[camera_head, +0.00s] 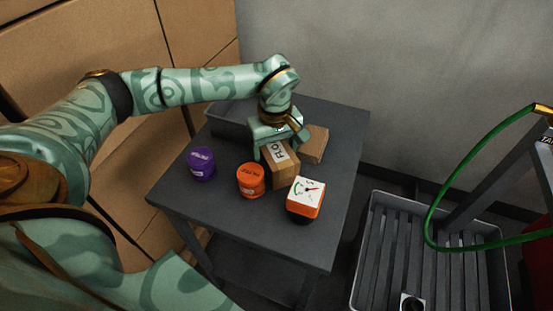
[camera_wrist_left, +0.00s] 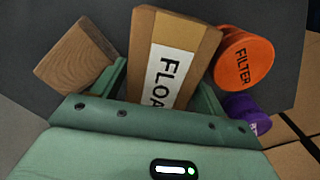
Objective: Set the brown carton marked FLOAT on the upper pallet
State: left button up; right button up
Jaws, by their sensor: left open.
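The brown carton marked FLOAT (camera_head: 284,170) stands on the dark grey table, its white label partly covered by my gripper in the head view. My left gripper (camera_head: 279,146) is over the carton's far end, coming from above. In the left wrist view the open fingers (camera_wrist_left: 163,92) lie on either side of the carton (camera_wrist_left: 178,45), and the label reads "FLOA" before the gripper hides it. I cannot tell whether the fingers touch it. A grey slatted platform (camera_head: 462,265) with a rim is at the lower right; I cannot tell whether it is the upper pallet. My right gripper is not in view.
A plain brown block (camera_head: 316,146) stands close beside the carton. An orange FILTER canister (camera_head: 250,181), a purple canister (camera_head: 202,164) and an orange gauge block (camera_head: 305,198) are nearby. A grey tray (camera_head: 229,117) is behind. A green hose (camera_head: 446,183) arches over the platform.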

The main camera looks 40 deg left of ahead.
pick_arm(q)
jog(key=shift+f, duration=0.6)
jog(key=shift+r, duration=0.1)
jog(key=shift+c, duration=0.3)
jog(key=c, duration=1)
